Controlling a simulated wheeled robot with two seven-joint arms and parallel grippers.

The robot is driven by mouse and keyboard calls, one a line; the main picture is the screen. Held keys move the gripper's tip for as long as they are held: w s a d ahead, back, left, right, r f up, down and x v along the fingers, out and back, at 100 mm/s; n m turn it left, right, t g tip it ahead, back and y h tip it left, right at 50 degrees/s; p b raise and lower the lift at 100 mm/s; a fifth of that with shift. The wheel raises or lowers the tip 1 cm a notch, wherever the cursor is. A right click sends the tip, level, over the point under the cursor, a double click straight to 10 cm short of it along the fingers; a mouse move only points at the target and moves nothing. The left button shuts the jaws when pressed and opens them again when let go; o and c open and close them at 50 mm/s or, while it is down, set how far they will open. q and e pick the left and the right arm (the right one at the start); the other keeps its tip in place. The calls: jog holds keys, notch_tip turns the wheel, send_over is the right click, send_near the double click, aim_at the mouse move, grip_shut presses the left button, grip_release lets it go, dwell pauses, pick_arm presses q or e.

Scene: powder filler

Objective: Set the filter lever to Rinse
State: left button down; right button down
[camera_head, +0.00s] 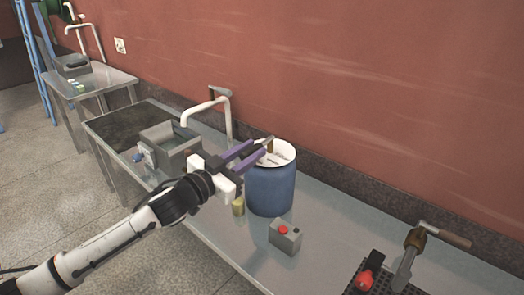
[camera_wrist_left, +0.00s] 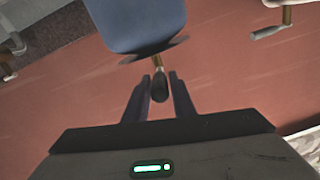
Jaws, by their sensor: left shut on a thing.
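A blue drum (camera_head: 270,190) with a white top (camera_head: 284,152) stands on the metal bench, and its blue body also shows in the left wrist view (camera_wrist_left: 135,22). A small brass stem with a dark knob, the filter lever (camera_wrist_left: 159,88), sticks out at the drum's top. My left gripper (camera_head: 263,147) reaches over the drum's left rim with purple fingers. In the left wrist view the fingers (camera_wrist_left: 159,80) lie on both sides of the dark knob, shut on it. Markings on the drum top are too small to read. My right gripper is not in view.
A grey box with a red button (camera_head: 285,236) sits in front of the drum. A grey basin (camera_head: 170,146) and a white pipe (camera_head: 215,105) are to the left. A wood-handled device (camera_head: 411,256) and a red item (camera_head: 369,274) on a black grid are at the lower right.

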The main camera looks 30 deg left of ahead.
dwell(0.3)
pick_arm(q)
jog(key=c, duration=1.5)
grip_release()
jog(key=shift+p+v, duration=0.3)
jog(key=shift+v, duration=4.85)
jog(key=shift+f, duration=0.1)
